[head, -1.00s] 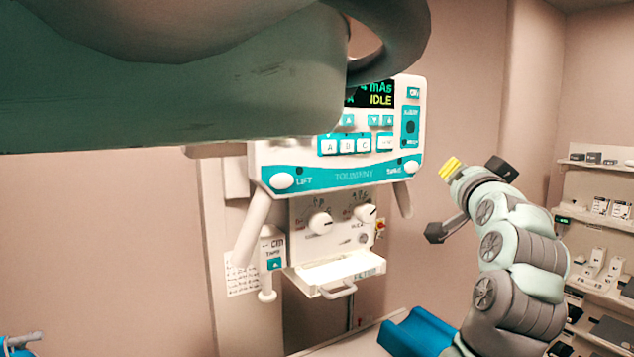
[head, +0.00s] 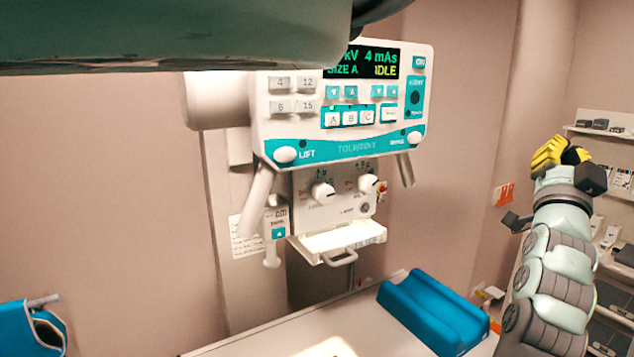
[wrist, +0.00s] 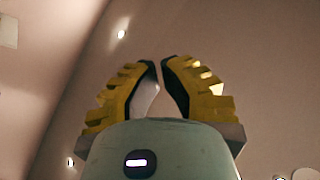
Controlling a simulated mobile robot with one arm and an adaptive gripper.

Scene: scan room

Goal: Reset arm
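My gripper (head: 562,150) shows at the right of the head view, at the top of my raised arm, with its yellow fingers pointing up. In the wrist view, its two yellow-and-black fingers (wrist: 160,64) lean towards each other, with a narrow gap between the tips. Nothing is held between them. My gripper is in the air, right of the console and apart from it.
A white and teal console (head: 345,150) with an "IDLE" display stands in the middle. A white table (head: 300,335) bears a blue cradle-shaped support (head: 435,310). Shelves with small items (head: 600,130) are at the right. A blue item (head: 30,325) is at lower left.

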